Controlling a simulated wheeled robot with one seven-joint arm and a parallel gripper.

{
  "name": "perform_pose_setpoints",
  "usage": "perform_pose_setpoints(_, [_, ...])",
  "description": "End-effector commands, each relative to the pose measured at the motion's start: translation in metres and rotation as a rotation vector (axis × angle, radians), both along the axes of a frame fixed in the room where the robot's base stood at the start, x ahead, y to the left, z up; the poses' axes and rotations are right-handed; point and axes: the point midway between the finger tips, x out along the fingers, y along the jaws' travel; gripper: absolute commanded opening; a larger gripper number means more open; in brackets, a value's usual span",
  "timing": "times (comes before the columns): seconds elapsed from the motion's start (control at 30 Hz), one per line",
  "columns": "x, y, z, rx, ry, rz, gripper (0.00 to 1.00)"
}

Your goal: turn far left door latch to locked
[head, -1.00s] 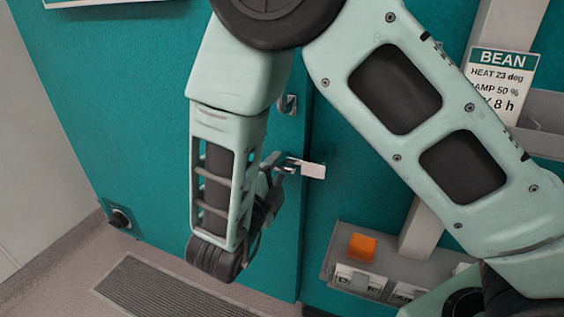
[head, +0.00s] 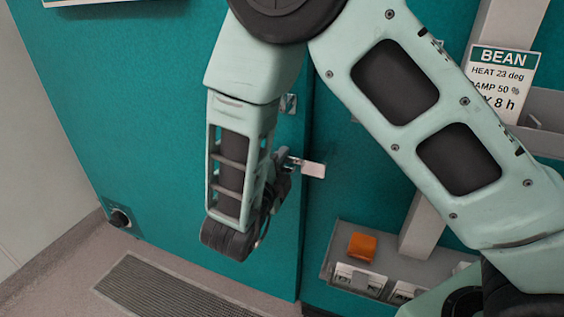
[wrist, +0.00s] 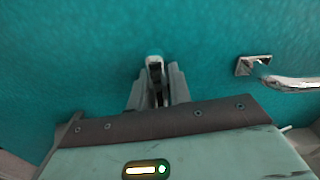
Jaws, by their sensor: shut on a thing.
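The teal door (head: 140,130) fills the left of the head view, its edge running down near the middle. A small pale latch (head: 314,169) sticks out across that edge. My gripper (head: 284,163) is at the latch's left end, partly hidden behind my own wrist. In the wrist view my gripper (wrist: 157,88) is shut on a narrow piece with a pale rounded end, the latch (wrist: 154,61), against the teal surface. Most of the latch is hidden by the fingers there. The latch tab looks roughly level, tilted slightly down to the right in the head view.
A chrome handle (wrist: 285,81) is right of my gripper in the wrist view. A metal bracket (head: 289,103) sits above the latch. A grey shelf (head: 335,262) with an orange block (head: 362,247) is lower right, below a BEAN sign (head: 502,82). A dark knob (head: 119,218) is lower left.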

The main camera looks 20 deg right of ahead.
Motion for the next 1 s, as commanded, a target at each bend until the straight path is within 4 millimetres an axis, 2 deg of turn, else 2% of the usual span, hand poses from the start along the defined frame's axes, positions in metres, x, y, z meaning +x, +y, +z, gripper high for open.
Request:
perform_pose_setpoints(0.23, [-0.0004, 0.0002, -0.0074, 0.066, -0.061, 0.001, 0.0])
perform_pose_setpoints(0.67, [-0.0009, -0.0005, -0.0035, 0.098, -0.09, -0.001, 0.0])
perform_pose_setpoints(0.7, [-0.001, -0.0006, -0.0036, 0.098, -0.089, -0.001, 0.31])
perform_pose_setpoints(0.73, [-0.0009, -0.0007, -0.0036, 0.098, -0.089, -0.001, 0.39])
perform_pose_setpoints(1.0, [-0.0008, 0.0002, -0.002, 0.098, -0.093, 0.001, 0.41])
